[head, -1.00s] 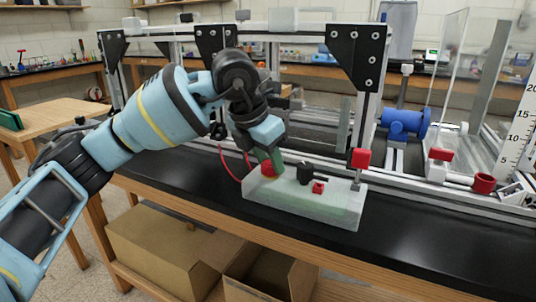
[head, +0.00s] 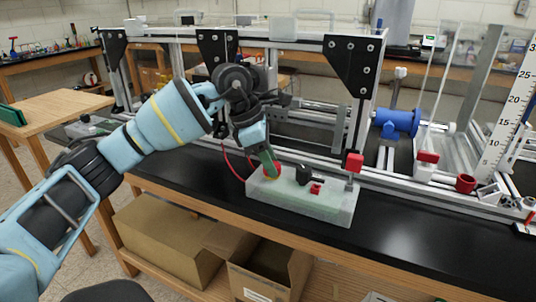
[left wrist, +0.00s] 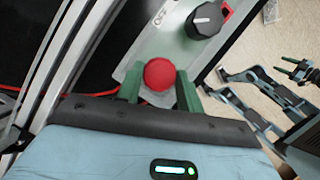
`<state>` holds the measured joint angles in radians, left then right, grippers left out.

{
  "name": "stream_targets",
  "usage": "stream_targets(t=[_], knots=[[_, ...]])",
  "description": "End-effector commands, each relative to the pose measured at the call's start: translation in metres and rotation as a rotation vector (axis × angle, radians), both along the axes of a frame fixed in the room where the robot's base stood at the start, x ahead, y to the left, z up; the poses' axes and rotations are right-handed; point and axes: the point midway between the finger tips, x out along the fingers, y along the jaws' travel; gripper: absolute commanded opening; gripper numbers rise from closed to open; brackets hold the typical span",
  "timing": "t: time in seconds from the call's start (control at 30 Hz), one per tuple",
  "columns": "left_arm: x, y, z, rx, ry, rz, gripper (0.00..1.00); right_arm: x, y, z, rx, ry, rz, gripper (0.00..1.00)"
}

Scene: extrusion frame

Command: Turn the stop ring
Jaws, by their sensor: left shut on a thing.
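The red stop ring (head: 271,171) sits at the left end of a pale control box (head: 300,205) on the black bench. It also shows in the left wrist view (left wrist: 159,74) as a round red cap. My left gripper (head: 268,160) points down at it, with its green fingers on either side, shut on it. The fingers hide part of the ring in the head view. What looks like my right gripper (left wrist: 292,70) shows small at the right of the left wrist view, too small to tell its opening.
A black knob (head: 304,174) and a small red switch (head: 316,188) sit on the box, right of the ring. An aluminium frame with a blue cylinder (head: 397,122) stands behind. Black bench top (head: 420,235) is clear at the front right.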

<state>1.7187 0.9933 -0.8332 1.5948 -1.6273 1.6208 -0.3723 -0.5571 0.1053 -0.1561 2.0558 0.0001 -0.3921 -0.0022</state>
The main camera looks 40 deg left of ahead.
Motion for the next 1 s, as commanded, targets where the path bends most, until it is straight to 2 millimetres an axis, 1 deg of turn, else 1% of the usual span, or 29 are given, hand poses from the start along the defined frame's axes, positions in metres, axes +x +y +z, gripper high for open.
stream_targets(t=[0.2,0.6,0.63,0.77,0.8,1.0], knots=[[0.0000,0.0000,-0.0009,0.001,0.003,-0.040,0.14,-0.0021,-0.0007,0.0006,-0.002,0.004,0.003,0.54],[-0.0003,0.0000,-0.0018,0.001,0.005,-0.045,0.14,-0.0020,-0.0015,0.0016,-0.004,0.003,0.006,0.54],[-0.0003,0.0000,-0.0018,0.001,0.005,-0.045,0.39,-0.0018,-0.0015,0.0018,-0.004,0.002,0.006,0.54],[-0.0002,0.0001,-0.0015,0.002,0.004,-0.044,0.56,-0.0008,-0.0014,0.0029,-0.004,-0.001,0.006,0.54],[-0.0002,0.0001,-0.0014,0.001,0.004,-0.044,0.59,-0.0005,-0.0015,0.0032,-0.004,-0.001,0.006,0.54],[-0.0001,0.0001,-0.0008,0.001,0.002,-0.044,0.59,0.0001,-0.0014,0.0037,-0.003,-0.003,0.006,0.54]])
